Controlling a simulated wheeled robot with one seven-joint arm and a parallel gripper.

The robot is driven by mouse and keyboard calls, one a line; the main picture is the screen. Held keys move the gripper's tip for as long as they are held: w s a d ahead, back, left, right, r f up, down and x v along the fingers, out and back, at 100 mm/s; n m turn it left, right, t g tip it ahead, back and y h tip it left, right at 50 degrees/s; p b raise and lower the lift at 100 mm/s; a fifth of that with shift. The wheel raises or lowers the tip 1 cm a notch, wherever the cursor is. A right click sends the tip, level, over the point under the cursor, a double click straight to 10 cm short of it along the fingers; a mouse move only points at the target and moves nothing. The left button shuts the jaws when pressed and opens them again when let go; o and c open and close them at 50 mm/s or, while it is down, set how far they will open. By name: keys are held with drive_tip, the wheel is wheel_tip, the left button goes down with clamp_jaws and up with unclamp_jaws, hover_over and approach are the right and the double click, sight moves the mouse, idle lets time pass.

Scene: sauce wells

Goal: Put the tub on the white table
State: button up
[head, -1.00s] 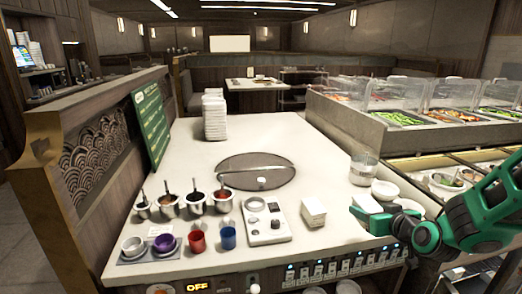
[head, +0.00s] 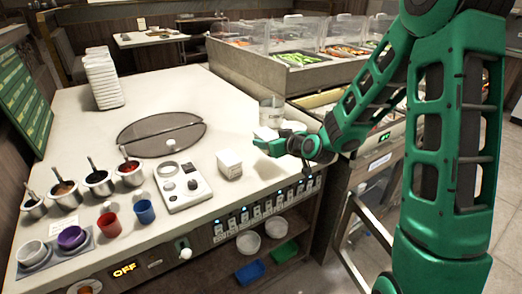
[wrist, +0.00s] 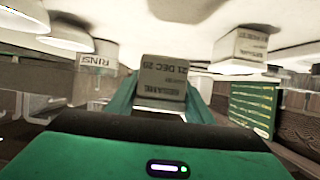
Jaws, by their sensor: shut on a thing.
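A pale boxy tub (wrist: 163,80) with a printed label reading "21 DEC 29" sits between my green gripper fingers in the wrist view, which looks upside down. My gripper (wrist: 162,95) is shut on it. In the head view my gripper (head: 264,146) is over the right edge of the white counter (head: 165,105), and the held tub is hard to make out there. A similar white tub (head: 229,164) stands on the counter left of my gripper; it also shows in the wrist view (wrist: 240,48). A white-topped table (head: 150,39) stands at the far back.
A clear beaker (head: 271,112) stands just behind my gripper. A food bar (head: 285,65) lies behind.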

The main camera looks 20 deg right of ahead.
hover_over(264, 157)
wheel_tip(264, 157, down, 3)
drive_tip(key=shift+r, duration=0.1)
drive_tip(key=shift+f, duration=1.95)
drive_tip(key=shift+f, duration=0.1)
drive_tip(key=o, duration=1.3)
drive_tip(key=v, duration=1.2)
